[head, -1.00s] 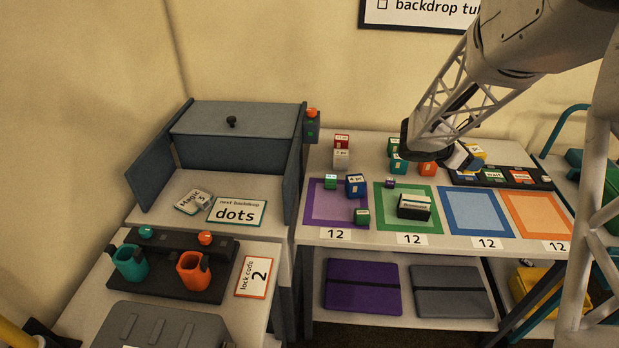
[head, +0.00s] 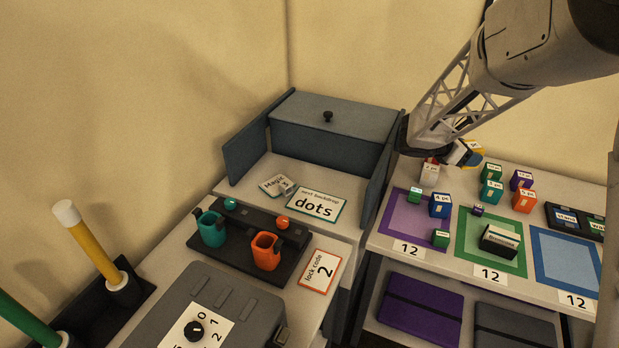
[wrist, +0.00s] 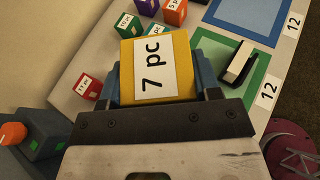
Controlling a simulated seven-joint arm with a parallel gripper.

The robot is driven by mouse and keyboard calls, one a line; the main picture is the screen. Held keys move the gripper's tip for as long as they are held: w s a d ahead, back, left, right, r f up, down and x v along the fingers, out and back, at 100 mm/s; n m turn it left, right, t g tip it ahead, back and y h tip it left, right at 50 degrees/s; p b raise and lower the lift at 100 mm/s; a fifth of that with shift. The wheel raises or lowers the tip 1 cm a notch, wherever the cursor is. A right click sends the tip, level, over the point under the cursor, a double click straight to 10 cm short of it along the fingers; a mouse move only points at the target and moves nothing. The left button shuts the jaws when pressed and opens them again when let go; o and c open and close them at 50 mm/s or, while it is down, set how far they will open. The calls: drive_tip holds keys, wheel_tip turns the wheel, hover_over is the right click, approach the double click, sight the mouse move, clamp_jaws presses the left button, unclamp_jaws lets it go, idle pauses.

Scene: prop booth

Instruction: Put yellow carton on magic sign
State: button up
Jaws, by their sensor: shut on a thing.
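The yellow carton (wrist: 157,68), labelled "7 pc", is between the blue fingers of my gripper (wrist: 160,85), which is shut on it.
A grey side panel (head: 378,178) stands between the right table and the sign's shelf. The lidded box (head: 335,125) is behind the sign. Teal (head: 212,229) and orange (head: 266,251) cups stand in front. Several small cartons and coloured mats fill the right table.

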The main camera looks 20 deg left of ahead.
drive_tip(key=s+a+n+t+y, duration=0.2)
drive_tip(key=a+n+t+y, duration=0.15)
drive_tip(key=a, duration=2.75)
drive_tip(key=s+a+n+t+y, duration=0.15)
drive_tip(key=s+a, duration=0.35)
drive_tip(key=a, duration=0.5)
drive_tip(key=s+a+n+y, duration=0.15)
drive_tip(key=s+a, duration=0.25)
drive_tip(key=a, duration=0.6)
wheel_tip(320, 180, down, 6)
drive_tip(key=shift+d+r, duration=0.1)
drive_tip(key=shift+r, duration=0.1)
drive_tip(key=shift+f, duration=3.1)
drive_tip(key=shift+f, duration=0.1)
drive_tip(key=shift+f, duration=1.75)
